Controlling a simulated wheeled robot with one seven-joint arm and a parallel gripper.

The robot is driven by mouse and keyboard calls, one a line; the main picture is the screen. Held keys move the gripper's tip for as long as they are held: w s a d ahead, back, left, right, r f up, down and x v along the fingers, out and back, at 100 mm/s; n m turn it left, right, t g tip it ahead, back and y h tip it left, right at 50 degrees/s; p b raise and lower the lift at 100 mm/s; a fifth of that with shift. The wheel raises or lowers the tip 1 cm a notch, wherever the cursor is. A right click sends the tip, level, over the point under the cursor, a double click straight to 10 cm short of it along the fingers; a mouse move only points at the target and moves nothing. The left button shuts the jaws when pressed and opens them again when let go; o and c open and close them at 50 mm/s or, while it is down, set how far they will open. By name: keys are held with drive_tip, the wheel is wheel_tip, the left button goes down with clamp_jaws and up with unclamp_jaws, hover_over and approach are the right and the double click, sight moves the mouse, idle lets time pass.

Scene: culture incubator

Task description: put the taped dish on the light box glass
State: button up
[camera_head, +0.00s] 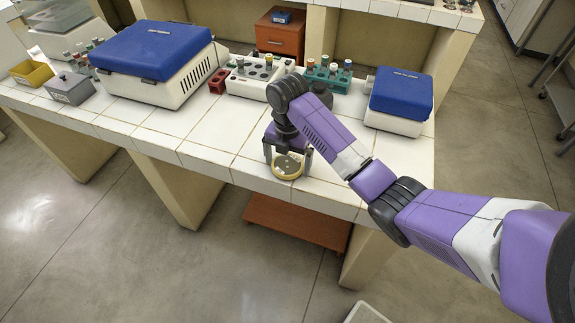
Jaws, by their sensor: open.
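A round dish (287,167) with a yellow rim and a darker top is at the front edge of the white tiled bench. My gripper (288,157) points down over it, with its fingers apart, one toward each side of the dish. Part of the dish is hidden by the gripper. Whether the fingers touch the dish is too small to tell. I cannot make out a light box glass in this view.
Behind my gripper stand a white block with round wells (245,86) and a green tube rack (328,77). Blue-lidded boxes stand left (150,50) and right (400,95). The bench tiles (205,140) left of the dish are clear.

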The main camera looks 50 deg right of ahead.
drive_tip(key=c, duration=1.6)
